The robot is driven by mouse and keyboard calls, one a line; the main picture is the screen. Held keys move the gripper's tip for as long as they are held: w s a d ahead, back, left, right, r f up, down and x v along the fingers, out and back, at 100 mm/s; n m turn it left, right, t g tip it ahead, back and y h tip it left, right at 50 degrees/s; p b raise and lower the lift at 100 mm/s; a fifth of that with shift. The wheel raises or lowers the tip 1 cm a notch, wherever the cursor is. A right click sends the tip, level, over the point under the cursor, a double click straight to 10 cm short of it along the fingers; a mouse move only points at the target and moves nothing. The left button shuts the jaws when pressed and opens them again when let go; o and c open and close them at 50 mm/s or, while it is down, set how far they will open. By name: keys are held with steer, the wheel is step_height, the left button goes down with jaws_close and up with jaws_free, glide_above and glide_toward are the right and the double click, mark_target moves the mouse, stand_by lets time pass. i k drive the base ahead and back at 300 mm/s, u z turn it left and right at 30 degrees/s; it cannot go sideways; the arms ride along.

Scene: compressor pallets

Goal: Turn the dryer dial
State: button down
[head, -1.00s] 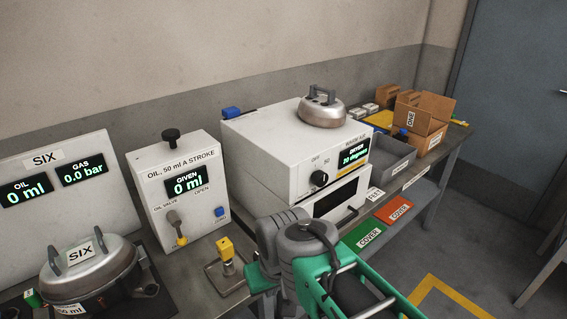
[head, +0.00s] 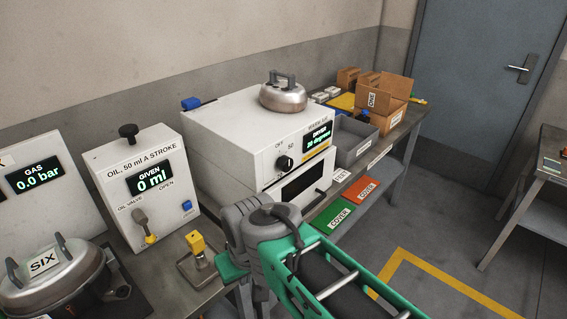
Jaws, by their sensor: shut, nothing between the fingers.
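The dryer (head: 240,148) is a white box on the bench, with a metal lidded pot (head: 284,95) on top. Its black dial (head: 284,163) is on the front face, below the marks OFF and 50. The dial's pointer is too small to read surely. The dryer display (head: 317,142) to its right seems to read 20 degrees. My green and grey arm rises from the bottom right, its grey joint in front of and below the dryer. My gripper's fingers are not visible; nothing visible touches the dial.
Left of the dryer stands the oil unit (head: 135,180) showing 0 ml, with a yellow-topped fixture (head: 197,250) before it. A pot marked SIX (head: 45,275) is at bottom left. A grey bin (head: 352,140) and cardboard boxes (head: 385,100) stand to the right. Floor at right is open.

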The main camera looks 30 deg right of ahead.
mark_target(285, 164)
steer(key=k, duration=1.3)
steer(key=u, duration=0.45)
steer(key=i, duration=0.7)
steer(key=u, duration=0.5)
